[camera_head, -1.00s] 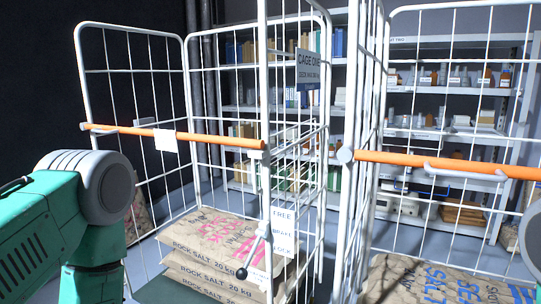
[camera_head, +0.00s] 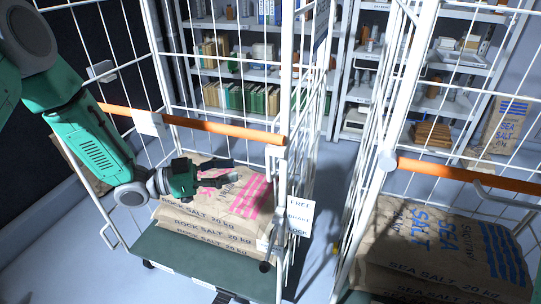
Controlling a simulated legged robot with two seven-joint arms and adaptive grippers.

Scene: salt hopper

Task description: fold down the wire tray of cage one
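Cage one (camera_head: 287,100) is the white wire roll cage at left centre, with an orange bar (camera_head: 200,125) across its front. I cannot tell its wire tray apart from the wire mesh. Stacked rock salt sacks (camera_head: 205,224) lie on its dark green base (camera_head: 200,262). My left gripper (camera_head: 233,172) shows in front of the upper sack, below the orange bar, pointing right. Its dark fingers look apart, with nothing seen between them. Whether it touches the sack is unclear. My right gripper is out of view.
A second cage with an orange bar (camera_head: 470,176) and sea salt sacks (camera_head: 440,245) stands at right. Shelves (camera_head: 240,75) stand behind. A floor gap separates the cages.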

